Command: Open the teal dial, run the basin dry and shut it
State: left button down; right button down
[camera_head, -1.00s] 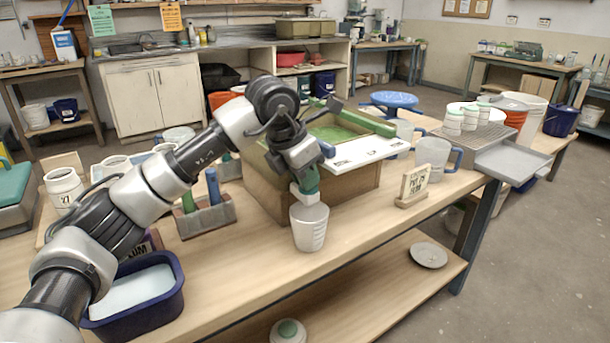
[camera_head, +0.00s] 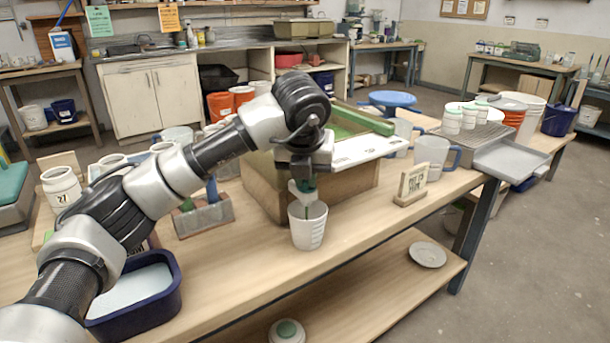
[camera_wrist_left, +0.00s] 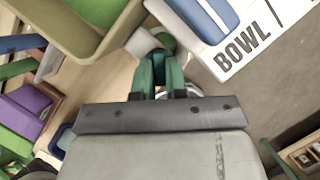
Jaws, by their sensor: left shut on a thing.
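The tan basin (camera_head: 262,190) stands on the bench, green inside; its corner shows in the left wrist view (camera_wrist_left: 68,22). My left gripper (camera_head: 303,184) is at the basin's front side, just above a white measuring cup (camera_head: 308,232). Its green fingers (camera_wrist_left: 160,78) are shut on the teal dial (camera_wrist_left: 164,41), which is mostly hidden by them. A pale spout part (camera_head: 302,200) shows under the gripper, over the cup mouth. A thin green streak shows at the cup mouth, seemingly liquid running in. The basin's liquid level is hidden by my arm. My right gripper is not in view.
A white lettered board (camera_head: 362,150) lies across the basin's right end. A brush holder (camera_head: 203,216) and a navy tub (camera_head: 133,310) are on the left. The bench front beside the cup is clear.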

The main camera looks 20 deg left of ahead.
pick_arm(q)
jog(key=n+y, duration=0.1)
jog(key=n, duration=0.2)
jog(key=shift+d+f+g, duration=0.1)
jog(key=shift+d+g, duration=0.05)
jog(key=shift+g, duration=0.15)
jog(key=shift+n+g+y, duration=0.3)
jog(key=shift+n+y, duration=0.2)
jog(key=shift+n, duration=0.7)
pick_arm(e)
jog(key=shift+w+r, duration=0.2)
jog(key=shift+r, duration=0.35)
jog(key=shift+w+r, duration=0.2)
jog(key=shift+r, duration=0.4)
pick_arm(q)
jog(key=c, duration=1.2)
grip_release()
jog(key=shift+w, duration=0.1)
jog(key=shift+o, duration=0.2)
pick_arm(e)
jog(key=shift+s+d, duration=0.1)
